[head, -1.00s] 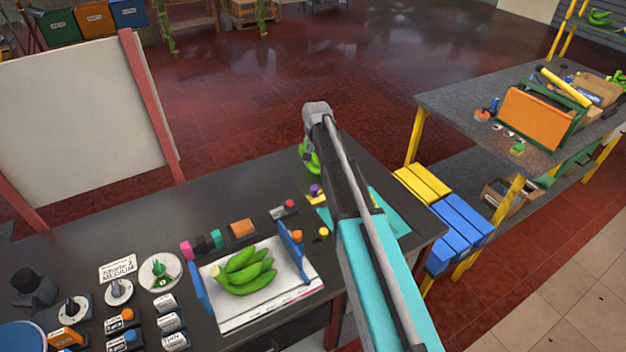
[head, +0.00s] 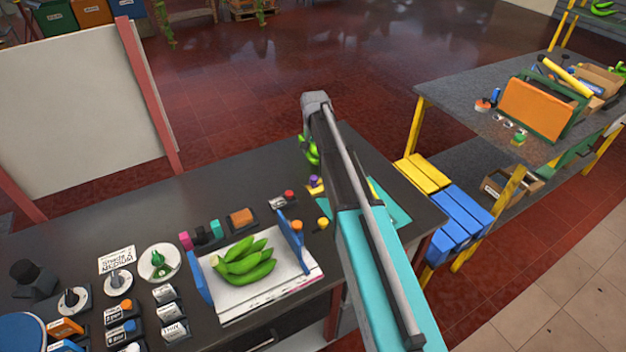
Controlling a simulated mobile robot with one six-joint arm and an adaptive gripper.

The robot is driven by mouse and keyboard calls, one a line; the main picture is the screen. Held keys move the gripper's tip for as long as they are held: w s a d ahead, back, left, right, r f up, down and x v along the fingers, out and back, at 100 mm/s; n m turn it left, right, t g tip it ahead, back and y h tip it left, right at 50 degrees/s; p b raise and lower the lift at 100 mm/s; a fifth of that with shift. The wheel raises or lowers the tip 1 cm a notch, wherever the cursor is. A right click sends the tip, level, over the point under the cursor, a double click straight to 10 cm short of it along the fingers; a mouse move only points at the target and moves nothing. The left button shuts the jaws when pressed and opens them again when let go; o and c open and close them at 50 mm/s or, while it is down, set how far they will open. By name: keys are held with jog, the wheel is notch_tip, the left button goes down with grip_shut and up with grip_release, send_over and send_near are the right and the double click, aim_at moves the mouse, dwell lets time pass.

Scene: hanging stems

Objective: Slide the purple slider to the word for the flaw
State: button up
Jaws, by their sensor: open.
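A small purple knob (head: 313,180) on a yellow piece sits toward the far right of the dark bench, just left of my arm. It may be the purple slider, but it is too small to be sure. No word for a flaw is readable beside it. My arm reaches up from the bottom right across the bench's right end and hides part of it. My gripper does not show; only the arm's grey upper joint and teal link are visible.
Green bananas (head: 245,263) lie on a white board between blue side pieces. Several labelled knobs and switches, including a green-handled dial (head: 159,262), fill the bench's left. A teal mat (head: 388,205) lies partly behind my arm. A grey-topped shelf (head: 470,110) stands to the right.

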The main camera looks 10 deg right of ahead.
aim_at(314, 178)
jog(key=shift+f+b, duration=5.8)
jog(key=shift+f, duration=0.3)
grip_shut()
